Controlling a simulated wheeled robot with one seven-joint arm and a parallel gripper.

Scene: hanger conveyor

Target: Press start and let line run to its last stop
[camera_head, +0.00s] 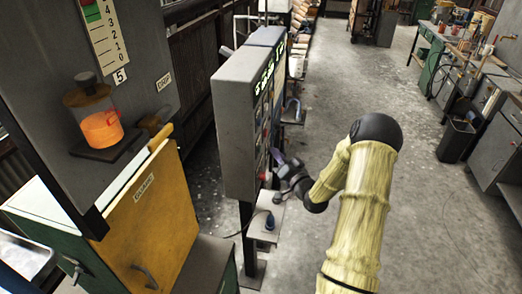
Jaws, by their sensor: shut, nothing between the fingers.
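A grey control box (235,125) stands on a post left of centre, with lit green characters (266,78) along its upper part. I see its button face at a steep angle, so I cannot tell which control is start. A red knob (265,176) sticks out low on that face. My gripper (277,160) is at the lower part of the face, at the end of my yellow-sleeved arm. It is small and dark here; it looks shut and empty, and I cannot tell whether it touches a control. No hanger line can be made out clearly.
A small shelf (262,232) with a dark blue-topped item (269,222) is below the box. A bin (456,140) and benches are at right. The floor between is clear.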

